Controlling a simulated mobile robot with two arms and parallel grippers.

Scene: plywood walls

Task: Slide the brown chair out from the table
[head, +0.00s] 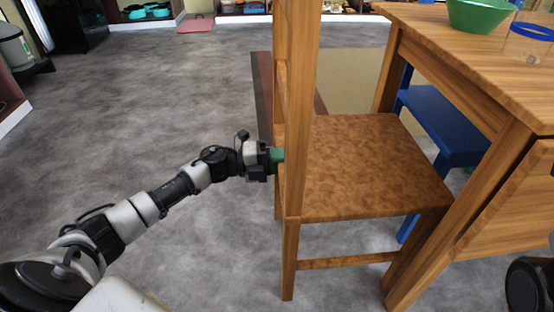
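The brown wooden chair (368,165) stands upright at the wooden table (450,48). Its seat points right and its front part is by the table leg, partly under the tabletop edge. Its tall back is on the left side and runs out of the top of the view. My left gripper (277,157) is at the chair's back, at about seat height, with a green part against or just behind the near back post. Its fingertips are mostly hidden by the post, so I cannot tell whether they grip it. My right gripper is not in view.
A blue chair (440,122) stands beyond the table leg. A green bowl (480,14) and a clear blue-rimmed cup (528,42) are on the table. A rug (350,80) lies behind the chair. The grey floor (160,95) to the left is clear.

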